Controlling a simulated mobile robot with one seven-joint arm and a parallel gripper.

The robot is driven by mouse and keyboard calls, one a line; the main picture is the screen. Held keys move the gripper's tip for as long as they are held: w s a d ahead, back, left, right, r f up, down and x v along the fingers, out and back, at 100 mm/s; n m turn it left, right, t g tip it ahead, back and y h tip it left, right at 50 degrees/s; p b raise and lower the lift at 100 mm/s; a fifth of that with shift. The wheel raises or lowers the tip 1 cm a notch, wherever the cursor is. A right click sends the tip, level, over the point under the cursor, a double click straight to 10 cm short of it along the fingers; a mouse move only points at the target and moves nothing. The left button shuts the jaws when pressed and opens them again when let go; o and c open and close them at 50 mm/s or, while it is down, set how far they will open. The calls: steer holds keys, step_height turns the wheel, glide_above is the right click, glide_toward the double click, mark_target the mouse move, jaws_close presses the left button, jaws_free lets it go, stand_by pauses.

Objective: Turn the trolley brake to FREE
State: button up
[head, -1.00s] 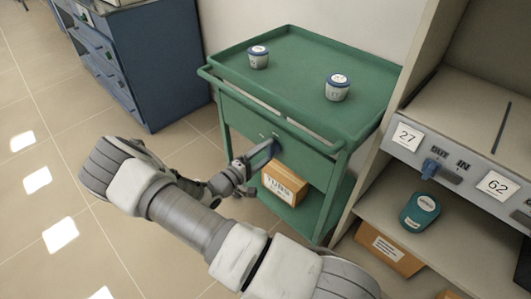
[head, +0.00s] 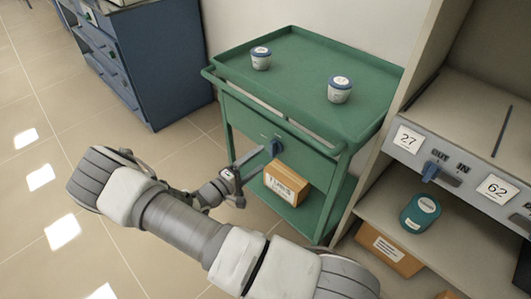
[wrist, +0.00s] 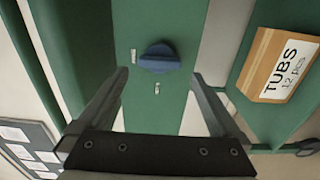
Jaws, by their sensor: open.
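The green trolley (head: 262,119) stands against the wall. On its front panel is a blue brake knob (head: 275,147), which also shows in the wrist view (wrist: 159,58), its bar lying roughly across that picture. Small pale labels sit beside the knob, too small to read. My gripper (head: 252,170) is in front of the panel, just short of the knob. In the wrist view my gripper (wrist: 158,85) is open, with one finger on each side below the knob and nothing between them.
A cardboard box marked TUBS (head: 286,184) sits on the trolley's lower shelf, close to my gripper. Two lidded tubs (head: 261,58) (head: 339,89) stand on the trolley top. A blue cabinet (head: 160,70) stands left; a shelf unit with a blue slider (head: 431,171) stands right.

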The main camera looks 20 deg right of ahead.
steer(key=p+v, duration=0.2)
steer(key=v, duration=1)
steer(key=shift+a, duration=0.35)
steer(key=shift+s, duration=0.15)
steer(key=s+d+r+m+y, duration=0.1)
steer(key=s+r+y, duration=0.5)
steer(key=r, duration=0.5)
steer(key=s+d+r+m+y, duration=0.15)
steer(key=s+r+y, duration=0.4)
steer(key=r, duration=0.65)
steer(key=s+d+r+m+y, duration=0.1)
steer(key=s+r+y, duration=0.55)
steer(key=r, duration=0.45)
step_height(320, 180, up, 22)
steer(key=h+p, duration=0.1)
steer(key=p, duration=2)
steer(key=shift+s+a+f+g+p, duration=0.2)
steer(key=shift+s+a+g+p, duration=0.05)
steer(key=shift+s+g+p, duration=0.1)
